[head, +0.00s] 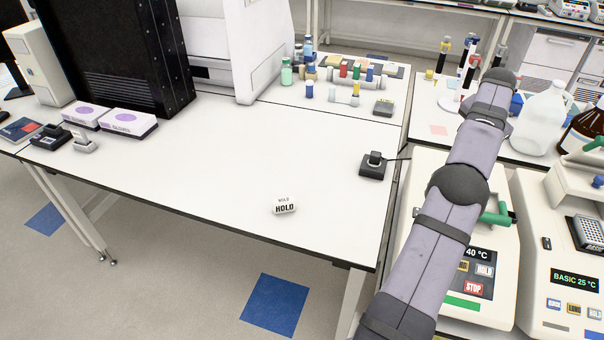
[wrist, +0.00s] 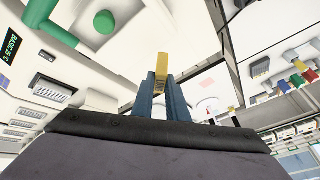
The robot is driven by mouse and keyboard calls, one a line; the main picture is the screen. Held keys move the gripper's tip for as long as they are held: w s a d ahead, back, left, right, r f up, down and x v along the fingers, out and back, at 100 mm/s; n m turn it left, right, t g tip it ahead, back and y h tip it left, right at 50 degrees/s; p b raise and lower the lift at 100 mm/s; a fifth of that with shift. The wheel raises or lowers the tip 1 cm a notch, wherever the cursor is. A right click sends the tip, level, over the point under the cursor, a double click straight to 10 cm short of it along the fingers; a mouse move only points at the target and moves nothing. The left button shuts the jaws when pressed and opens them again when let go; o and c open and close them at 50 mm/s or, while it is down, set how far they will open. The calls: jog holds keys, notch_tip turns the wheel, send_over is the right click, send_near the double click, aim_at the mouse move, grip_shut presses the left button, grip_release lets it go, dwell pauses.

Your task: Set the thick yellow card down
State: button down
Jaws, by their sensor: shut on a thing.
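The thick yellow card (wrist: 162,66) is held upright between the tips of the two blue fingers of my gripper (wrist: 159,80) in the wrist view. Its upper part sticks out past the fingertips, with a patterned lower edge. My gripper is shut on it, in the air. In the head view my arm reaches up the right side, and neither the gripper nor the card can be made out. What lies directly under the card is not clear.
Thermal cyclers (head: 558,290) stand at the right. The white table (head: 220,170) has wide clear room around a small HOLD block (head: 285,207). A black device (head: 372,167) sits at its right edge. A clear jug (head: 545,120) and a brown bottle (head: 588,128) stand at the right back.

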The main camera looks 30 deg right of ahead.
jog(key=w+a+f+n+y+b, duration=0.2)
jog(key=w+a+f+n+y, duration=0.1)
jog(key=a+n, duration=0.6)
jog(key=w+a+f+n+y+b, duration=0.2)
jog(key=w+a+n, duration=0.3)
jog(key=a+n, duration=0.4)
jog(key=w+a+f+n+t+y+b, duration=0.1)
jog(key=a+n, duration=0.8)
jog(key=a, duration=0.9)
jog(key=shift+w+a+f+y+b, duration=0.3)
jog(key=shift+w+f+y+b, duration=0.45)
jog(key=shift+w+f+y, duration=0.9)
jog(key=shift+w+f+h, duration=0.1)
jog(key=shift+f+h, duration=0.25)
jog(key=shift+f, duration=0.15)
jog(key=shift+f+p, duration=1.7)
jog(key=shift+f, duration=3.25)
jog(key=shift+f, duration=0.2)
